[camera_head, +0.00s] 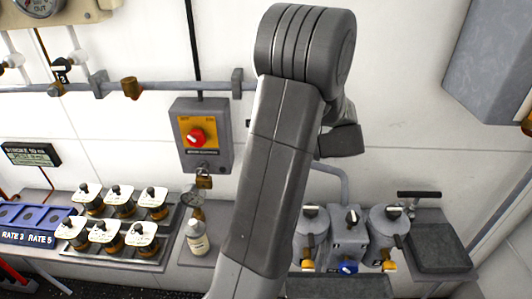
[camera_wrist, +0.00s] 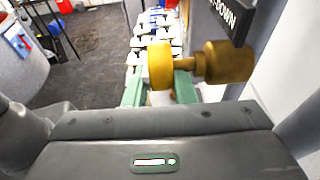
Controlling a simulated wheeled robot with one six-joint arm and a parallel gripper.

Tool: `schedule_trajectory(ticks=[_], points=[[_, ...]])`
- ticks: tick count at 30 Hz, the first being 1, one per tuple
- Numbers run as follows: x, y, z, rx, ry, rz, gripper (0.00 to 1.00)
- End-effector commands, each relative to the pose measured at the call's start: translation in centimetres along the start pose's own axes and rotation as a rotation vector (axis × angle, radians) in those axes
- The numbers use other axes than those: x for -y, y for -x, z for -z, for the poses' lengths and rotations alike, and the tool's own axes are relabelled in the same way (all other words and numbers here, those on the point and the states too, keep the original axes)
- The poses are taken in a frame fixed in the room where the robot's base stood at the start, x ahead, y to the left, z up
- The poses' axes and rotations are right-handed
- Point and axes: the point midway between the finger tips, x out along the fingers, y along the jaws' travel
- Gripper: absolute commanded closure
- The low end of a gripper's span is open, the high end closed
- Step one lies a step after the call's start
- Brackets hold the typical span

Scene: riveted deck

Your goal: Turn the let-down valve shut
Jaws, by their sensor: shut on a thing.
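The let-down valve shows in the wrist view as a brass body (camera_wrist: 230,62) on the wall at right, with a rounded yellow handwheel (camera_wrist: 160,65) facing left. A dark sign (camera_wrist: 231,17) ending in "DOWN" is above it. My gripper (camera_wrist: 159,88) has its two green fingers on either side of the yellow handwheel, shut on it. The lower part of the handwheel and the exact contact are partly hidden by the gripper body. In the head view my arm covers the middle, and neither the valve nor the fingertips can be made out.
A grey box with a red knob (camera_head: 195,137) hangs on the wall left of my arm. Several capped jars (camera_head: 120,200) and a white bottle (camera_head: 197,240) stand on the ledge below. Grey canisters (camera_head: 390,225) stand right of the arm. A grey cabinet (camera_head: 490,60) juts in at upper right.

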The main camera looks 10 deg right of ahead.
Motion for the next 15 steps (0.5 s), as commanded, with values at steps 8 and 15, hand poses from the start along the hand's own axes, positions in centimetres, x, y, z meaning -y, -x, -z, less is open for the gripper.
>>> schedule_trajectory(ticks=[8, 15], points=[[0.03, -0.20, 0.26, 0.165, -0.001, 0.001, 0.99], [0.01, -0.29, 0.30, 0.231, -0.001, 0.000, 0.99]])
